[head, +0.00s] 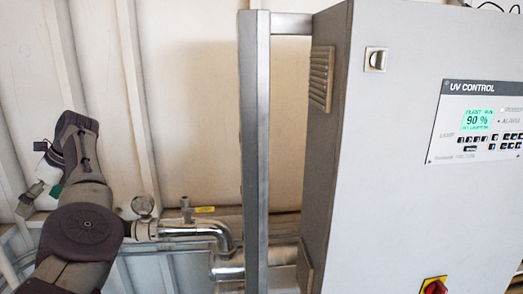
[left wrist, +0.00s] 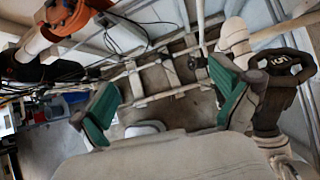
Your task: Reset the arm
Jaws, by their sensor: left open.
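My left arm rises from the lower left of the head view. Its gripper (head: 30,200) is at the far left, beside the ribbed wall and left of the pipework. It shows only small and partly behind my wrist there. In the left wrist view my left gripper (left wrist: 165,103) has its two green-padded fingers wide apart, with nothing between them. My right gripper is in neither view.
The UV control cabinet (head: 405,200) fills the right side, with a metal post (head: 255,150) beside it. A gauge (head: 142,204) and steel pipe (head: 195,230) are right of my arm. A black handwheel (left wrist: 288,62) is close to the right finger.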

